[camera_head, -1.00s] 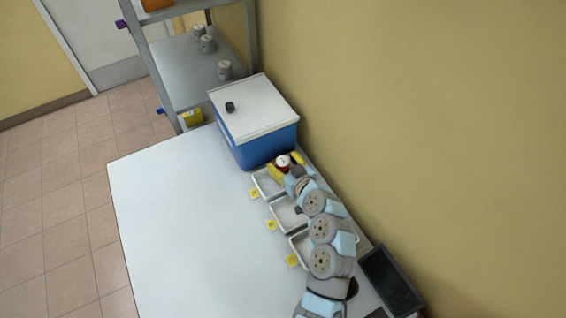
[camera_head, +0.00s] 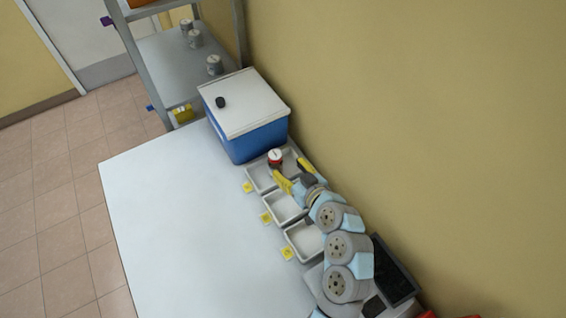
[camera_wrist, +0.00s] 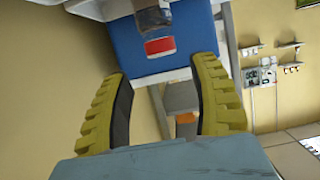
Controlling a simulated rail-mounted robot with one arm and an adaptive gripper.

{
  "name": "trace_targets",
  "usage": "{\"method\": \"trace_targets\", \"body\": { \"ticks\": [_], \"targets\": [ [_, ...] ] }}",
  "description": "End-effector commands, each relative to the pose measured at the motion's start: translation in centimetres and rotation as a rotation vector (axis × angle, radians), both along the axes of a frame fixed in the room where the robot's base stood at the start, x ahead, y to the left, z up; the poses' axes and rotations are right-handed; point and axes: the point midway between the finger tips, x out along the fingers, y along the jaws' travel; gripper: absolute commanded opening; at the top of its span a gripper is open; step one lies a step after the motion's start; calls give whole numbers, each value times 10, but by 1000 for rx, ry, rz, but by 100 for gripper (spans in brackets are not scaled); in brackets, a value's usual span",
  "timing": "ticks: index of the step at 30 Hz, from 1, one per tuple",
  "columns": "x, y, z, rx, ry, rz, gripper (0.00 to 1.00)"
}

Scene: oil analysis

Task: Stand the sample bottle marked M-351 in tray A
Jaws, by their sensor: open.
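A small bottle (camera_head: 275,157) with a white top and a red band stands in the farthest white tray (camera_head: 250,178), close to the blue cooler. It also shows in the wrist view as a clear bottle with a red and white band (camera_wrist: 158,44), beyond the fingertips. Its marking cannot be read. My gripper (camera_head: 294,174) is open and empty, its yellow fingers apart on the near side of the bottle. Both fingers (camera_wrist: 160,72) also show in the wrist view, with a gap between them. The yellow tag (camera_head: 248,187) by this tray is too small to read.
A middle tray (camera_head: 268,208) and a near tray (camera_head: 290,240) continue the row, each with a yellow tag. The blue cooler (camera_head: 258,141) with a dark knob on its lid stands behind. A black bin (camera_head: 396,275) is at right. The table's left side is clear.

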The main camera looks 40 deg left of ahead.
Motion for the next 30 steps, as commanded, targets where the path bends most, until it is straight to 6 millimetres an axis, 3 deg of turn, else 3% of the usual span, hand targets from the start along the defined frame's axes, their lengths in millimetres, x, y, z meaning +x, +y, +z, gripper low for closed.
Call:
{"method": "trace_targets", "body": {
  "ticks": [10, 30],
  "targets": [
    [-9, -29, 10, 0, 0, -2, 61],
    [-11, -32, 12, -1, 1, 0, 61]
  ]
}}
